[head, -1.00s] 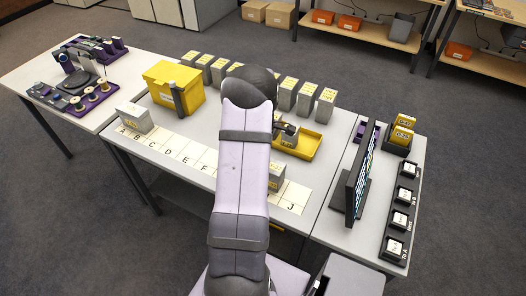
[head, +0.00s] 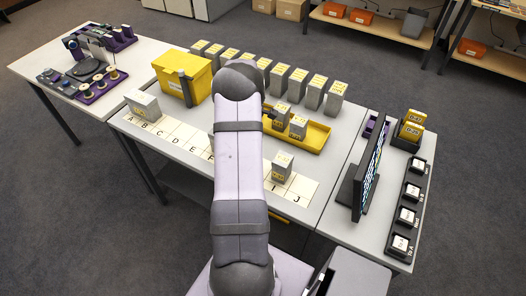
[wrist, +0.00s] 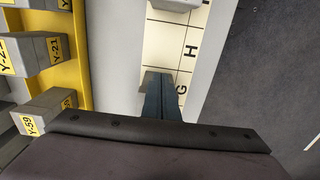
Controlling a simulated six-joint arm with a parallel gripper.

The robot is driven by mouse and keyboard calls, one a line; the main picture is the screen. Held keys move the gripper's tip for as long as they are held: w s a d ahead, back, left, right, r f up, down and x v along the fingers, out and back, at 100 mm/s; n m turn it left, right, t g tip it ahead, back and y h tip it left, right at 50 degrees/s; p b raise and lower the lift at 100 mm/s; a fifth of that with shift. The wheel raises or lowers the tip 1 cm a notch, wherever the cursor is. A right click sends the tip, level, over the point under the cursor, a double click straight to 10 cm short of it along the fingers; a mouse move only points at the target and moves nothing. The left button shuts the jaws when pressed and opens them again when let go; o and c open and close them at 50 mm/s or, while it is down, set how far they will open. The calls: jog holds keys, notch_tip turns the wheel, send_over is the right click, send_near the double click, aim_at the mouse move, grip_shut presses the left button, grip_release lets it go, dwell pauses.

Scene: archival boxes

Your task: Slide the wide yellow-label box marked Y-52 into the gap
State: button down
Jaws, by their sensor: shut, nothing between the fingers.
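My gripper (wrist: 161,80) is shut and empty, above the lettered strip (wrist: 190,75) near the letter G. The arm hides it in the head view. A grey block shows beside the fingertips; I cannot tell whether they touch. Two grey boxes with yellow labels stand in the yellow tray (head: 318,139); the wrist view shows one marked Y-21 (wrist: 42,48) and one marked Y-59 (wrist: 42,106). Another grey box (head: 283,168) stands on the strip toward its right end, and one (head: 142,104) at its left end. I cannot read Y-52 on any box, and the gap is not clearly seen.
Several grey boxes stand in a row at the table's back (head: 313,92). A yellow bin (head: 185,82) is at the back left. A monitor (head: 369,180) and a black button row (head: 407,215) stand to the right. The strip's right end is bare.

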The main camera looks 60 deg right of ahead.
jog(key=shift+w, duration=0.5)
jog(key=shift+r, duration=0.15)
notch_tip(320, 180, up, 10)
jog(key=p, duration=0.7)
